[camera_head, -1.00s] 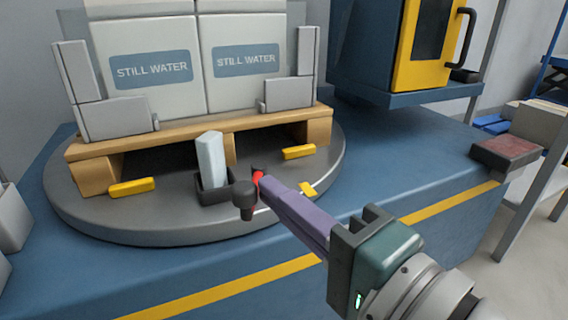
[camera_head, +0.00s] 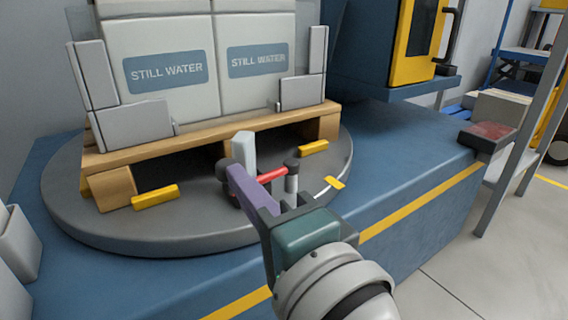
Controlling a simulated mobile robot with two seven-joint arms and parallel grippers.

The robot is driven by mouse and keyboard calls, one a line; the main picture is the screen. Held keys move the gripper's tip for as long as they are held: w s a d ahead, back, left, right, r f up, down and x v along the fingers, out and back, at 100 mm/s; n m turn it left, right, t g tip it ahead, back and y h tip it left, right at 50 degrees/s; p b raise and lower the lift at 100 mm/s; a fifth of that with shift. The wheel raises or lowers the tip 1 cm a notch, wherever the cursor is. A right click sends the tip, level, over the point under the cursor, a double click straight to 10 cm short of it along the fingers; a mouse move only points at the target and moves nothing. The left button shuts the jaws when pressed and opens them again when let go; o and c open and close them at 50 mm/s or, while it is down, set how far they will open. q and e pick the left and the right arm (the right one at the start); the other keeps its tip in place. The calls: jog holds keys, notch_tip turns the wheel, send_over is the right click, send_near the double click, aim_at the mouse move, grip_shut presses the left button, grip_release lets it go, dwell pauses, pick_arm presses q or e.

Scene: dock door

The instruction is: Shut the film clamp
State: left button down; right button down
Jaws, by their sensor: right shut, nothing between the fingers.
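The film clamp stands on the round grey turntable (camera_head: 90,220), in front of the pallet. Its red lever (camera_head: 271,174) runs left from a dark cap on a grey post (camera_head: 292,184) and passes behind my gripper's purple finger. A pale upright block (camera_head: 243,150) stands behind the lever. A dark part shows at the finger's left, probably the lever's grip; most of it is hidden. My right gripper (camera_head: 233,172) is shut and empty, its purple fingers in front of the lever's left part. I cannot tell whether they touch it. My left gripper is not in view.
The wooden pallet (camera_head: 200,147) carries white cartons with grey corner pieces. Yellow blocks (camera_head: 155,196) lie at the pallet's front. A blue and yellow machine (camera_head: 390,45) stands back right.

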jog(key=shift+w+a, duration=0.15)
jog(key=shift+a, duration=0.4)
jog(key=shift+f, duration=0.1)
dwell(0.4)
